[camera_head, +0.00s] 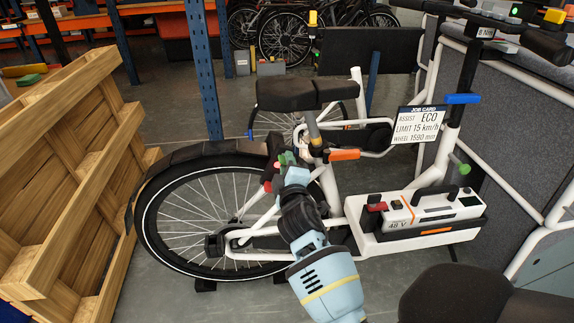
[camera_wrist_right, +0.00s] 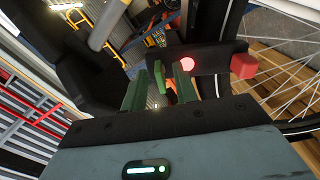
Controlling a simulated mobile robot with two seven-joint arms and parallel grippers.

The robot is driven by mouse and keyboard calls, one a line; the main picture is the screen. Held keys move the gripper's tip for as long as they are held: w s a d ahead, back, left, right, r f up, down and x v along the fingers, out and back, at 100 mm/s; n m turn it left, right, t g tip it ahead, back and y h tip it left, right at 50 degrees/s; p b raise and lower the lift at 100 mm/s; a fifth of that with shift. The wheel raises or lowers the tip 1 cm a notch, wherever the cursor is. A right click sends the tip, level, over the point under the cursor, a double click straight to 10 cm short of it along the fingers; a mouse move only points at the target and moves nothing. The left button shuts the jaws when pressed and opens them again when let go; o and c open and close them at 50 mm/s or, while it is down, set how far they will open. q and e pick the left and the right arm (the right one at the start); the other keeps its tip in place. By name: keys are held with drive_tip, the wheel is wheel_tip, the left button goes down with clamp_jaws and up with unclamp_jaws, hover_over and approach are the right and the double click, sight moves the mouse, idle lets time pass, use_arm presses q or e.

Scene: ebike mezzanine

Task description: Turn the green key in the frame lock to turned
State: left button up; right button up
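The white e-bike's rear wheel (camera_head: 215,215) stands at the left of the head view, with the black frame lock near the wheel's top, partly hidden by my right arm. In the right wrist view the dark lock body (camera_wrist_right: 210,58) shows a glowing red light (camera_wrist_right: 187,64) and a red block (camera_wrist_right: 243,66) at its right. The bright green key (camera_wrist_right: 159,77) stands in front of it. My right gripper (camera_wrist_right: 172,90) has its dark green fingers apart on either side of the key, with a visible gap. In the head view my right gripper (camera_head: 287,160) is at the lock. My left gripper is out of view.
A wooden pallet (camera_head: 75,170) leans at the left of the wheel. The saddle (camera_head: 300,94) is above the lock. A battery (camera_head: 430,212) sits low on the frame, and a job card (camera_head: 417,124) hangs at right. Spokes (camera_wrist_right: 285,55) are close to the lock.

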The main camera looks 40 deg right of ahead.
drive_tip(key=v, duration=0.7)
drive_tip(key=shift+s+p, duration=0.3)
drive_tip(key=shift+p, duration=0.05)
drive_tip(key=shift+a, duration=0.2)
